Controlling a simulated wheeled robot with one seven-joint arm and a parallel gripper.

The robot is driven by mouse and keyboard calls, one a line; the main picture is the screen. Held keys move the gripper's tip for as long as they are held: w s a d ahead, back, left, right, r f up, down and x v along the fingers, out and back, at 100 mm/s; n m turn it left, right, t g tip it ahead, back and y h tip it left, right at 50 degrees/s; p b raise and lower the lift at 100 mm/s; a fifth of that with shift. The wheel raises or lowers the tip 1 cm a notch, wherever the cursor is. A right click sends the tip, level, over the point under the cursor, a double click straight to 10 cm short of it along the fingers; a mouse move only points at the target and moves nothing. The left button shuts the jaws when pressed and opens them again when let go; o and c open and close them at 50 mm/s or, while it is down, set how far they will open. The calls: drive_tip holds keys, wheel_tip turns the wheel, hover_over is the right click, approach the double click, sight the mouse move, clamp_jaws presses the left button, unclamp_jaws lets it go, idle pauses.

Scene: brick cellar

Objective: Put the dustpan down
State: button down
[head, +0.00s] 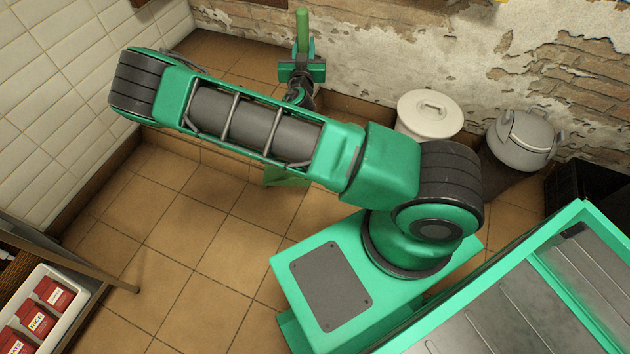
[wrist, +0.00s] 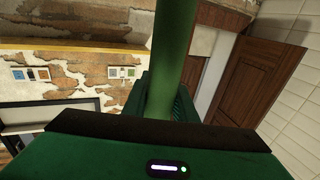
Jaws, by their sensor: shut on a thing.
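My gripper (head: 302,70) is at the top of the head view, beyond my arm, near the peeling wall. It is shut on the green handle of the dustpan (head: 303,28), which stands up out of the jaws. In the wrist view, the dustpan's green handle (wrist: 176,50) rises from between the fingers of my gripper (wrist: 172,105). The dustpan's pan cannot be made out for certain. A light green piece shows just below my arm in the head view, but my arm hides what it joins.
A white lidded bin (head: 430,115) and a grey lidded pot (head: 527,138) stand by the peeling wall. A wooden shelf (head: 110,277) with a white tray (head: 75,290) of red packets is at lower left. The tiled floor (head: 185,228) between is clear.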

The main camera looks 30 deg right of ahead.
drive_tip(key=s+d+f+m+g+h, duration=0.3)
drive_tip(key=d+f+m+g+h, duration=0.15)
drive_tip(key=d+f, duration=1)
wheel_tip(320, 180, down, 10)
drive_tip(key=shift+s+a, duration=0.15)
drive_tip(key=shift+a, duration=0.05)
drive_tip(key=c, duration=1.4)
unclamp_jaws()
drive_tip(key=shift+f, duration=0.1)
drive_tip(key=shift+c, duration=0.2)
drive_tip(key=v, duration=1.2)
